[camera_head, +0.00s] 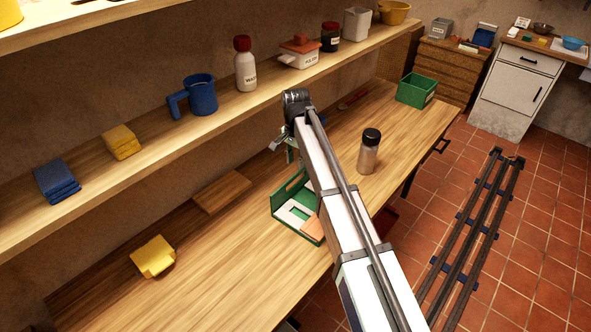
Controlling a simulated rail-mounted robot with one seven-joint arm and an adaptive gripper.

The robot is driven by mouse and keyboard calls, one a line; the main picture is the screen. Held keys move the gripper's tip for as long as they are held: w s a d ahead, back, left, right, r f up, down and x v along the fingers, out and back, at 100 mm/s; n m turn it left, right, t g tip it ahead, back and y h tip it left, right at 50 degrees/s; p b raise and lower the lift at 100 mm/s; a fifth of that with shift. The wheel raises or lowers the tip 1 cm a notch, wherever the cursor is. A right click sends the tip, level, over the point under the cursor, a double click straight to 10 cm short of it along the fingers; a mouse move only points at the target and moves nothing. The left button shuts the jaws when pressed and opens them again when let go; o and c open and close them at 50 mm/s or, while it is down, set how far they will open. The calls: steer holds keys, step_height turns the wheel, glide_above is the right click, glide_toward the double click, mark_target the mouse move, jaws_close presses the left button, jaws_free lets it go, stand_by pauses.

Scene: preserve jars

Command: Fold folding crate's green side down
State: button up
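A folding crate (283,198) stands on the workbench under my arm. Its left-rear green side stands upright with a slot near the top, and a low green edge runs along the front. A white piece and an orange-brown panel lie inside it. My arm hides its right part. My gripper (288,150) is at the arm's far end, above and behind the crate's rear corner. Its fingers are small and partly hidden, so I cannot tell whether they are open or touching the crate.
A shelf (225,115) with jars and a blue jug (200,95) overhangs the back.

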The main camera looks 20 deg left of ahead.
mark_target(296, 174)
steer(key=shift+f+p, duration=0.55)
steer(key=shift+f, duration=2.4)
jaws_close()
